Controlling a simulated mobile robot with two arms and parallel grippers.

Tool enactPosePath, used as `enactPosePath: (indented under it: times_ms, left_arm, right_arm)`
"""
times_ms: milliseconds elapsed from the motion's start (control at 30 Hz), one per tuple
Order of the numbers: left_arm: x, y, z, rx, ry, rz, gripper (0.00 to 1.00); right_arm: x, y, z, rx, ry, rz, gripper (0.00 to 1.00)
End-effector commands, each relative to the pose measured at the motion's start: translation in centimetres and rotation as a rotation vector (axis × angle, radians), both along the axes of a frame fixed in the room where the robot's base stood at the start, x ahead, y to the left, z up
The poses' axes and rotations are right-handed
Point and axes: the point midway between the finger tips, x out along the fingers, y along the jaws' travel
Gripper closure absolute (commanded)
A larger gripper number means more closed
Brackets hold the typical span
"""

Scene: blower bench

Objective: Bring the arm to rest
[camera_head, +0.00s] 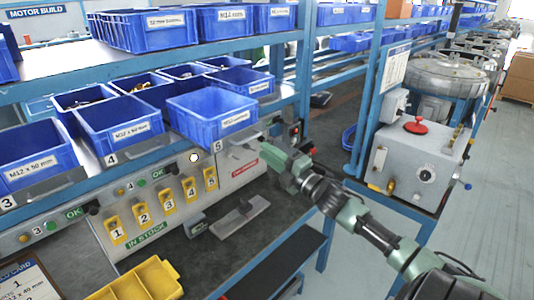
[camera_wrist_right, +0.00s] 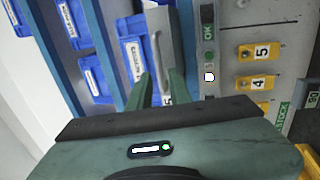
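My right arm comes in from the lower right in the head view. Its green gripper (camera_head: 270,151) points at the front of the shelf, just right of the number 5 tag and below a blue bin (camera_head: 205,122). In the right wrist view the two fingers of the gripper (camera_wrist_right: 161,78) stand apart with a gap between them. I see nothing held in the gap; the shelf front and a blue bin (camera_wrist_right: 133,58) show beyond it. I cannot tell whether a finger touches the shelf. My left gripper is not in view.
Blue bins (camera_head: 120,128) line the shelf. Yellow numbered tags (camera_head: 168,200) are on the panel below. A yellow tray (camera_head: 140,282) and a grey metal plate (camera_head: 240,214) lie on the bench. A grey machine with a red knob (camera_head: 415,126) stands right. The aisle floor (camera_head: 480,200) is clear.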

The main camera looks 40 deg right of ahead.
Motion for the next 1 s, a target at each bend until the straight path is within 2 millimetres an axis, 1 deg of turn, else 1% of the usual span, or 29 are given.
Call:
enactPosePath:
  times_ms: [267,333,367,467,567,600,667,700,767,800,867,900,967,1000]
  left_arm:
    - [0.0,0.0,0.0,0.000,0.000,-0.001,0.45]
    - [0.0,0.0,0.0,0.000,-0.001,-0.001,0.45]
    - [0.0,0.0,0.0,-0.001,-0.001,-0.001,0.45]
    - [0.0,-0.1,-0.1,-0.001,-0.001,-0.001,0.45]
    - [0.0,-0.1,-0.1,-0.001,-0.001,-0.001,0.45]
    - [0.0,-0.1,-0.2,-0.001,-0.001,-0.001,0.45]
    - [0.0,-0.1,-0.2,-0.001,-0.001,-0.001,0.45]
    - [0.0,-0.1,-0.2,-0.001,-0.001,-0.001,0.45]
    - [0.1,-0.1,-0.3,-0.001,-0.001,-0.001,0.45]
    - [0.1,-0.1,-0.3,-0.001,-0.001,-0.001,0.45]
    - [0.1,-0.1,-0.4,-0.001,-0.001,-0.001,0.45]
    - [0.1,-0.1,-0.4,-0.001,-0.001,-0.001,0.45]
    - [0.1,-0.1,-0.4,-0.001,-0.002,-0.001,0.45]
    - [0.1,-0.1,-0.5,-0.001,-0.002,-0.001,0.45]
  right_arm:
    - [0.0,0.0,0.0,0.000,0.000,0.000,0.80]
    - [0.0,-0.1,-0.3,0.005,0.004,-0.002,0.80]
    - [0.0,-0.2,-0.7,0.012,0.011,-0.006,0.80]
    - [-0.1,-1.0,-3.7,0.062,0.059,-0.031,0.80]
    - [-0.6,-2.2,-9.5,0.161,0.151,-0.082,0.80]
    - [-1.0,-2.7,-12.4,0.209,0.196,-0.107,0.80]
    - [-1.9,-3.2,-17.0,0.284,0.267,-0.147,0.80]
    - [-2.6,-3.3,-20.0,0.334,0.314,-0.173,0.80]
    - [-4.0,-3.2,-24.4,0.405,0.384,-0.214,0.80]
    - [-5.0,-3.1,-27.4,0.451,0.430,-0.240,0.80]
    - [-6.8,-2.6,-31.6,0.518,0.499,-0.280,0.80]
    - [-8.0,-2.1,-34.4,0.562,0.543,-0.308,0.80]
    - [-10.2,-1.2,-38.5,0.624,0.610,-0.350,0.80]
    - [-11.7,-0.5,-41.0,0.665,0.655,-0.377,0.80]
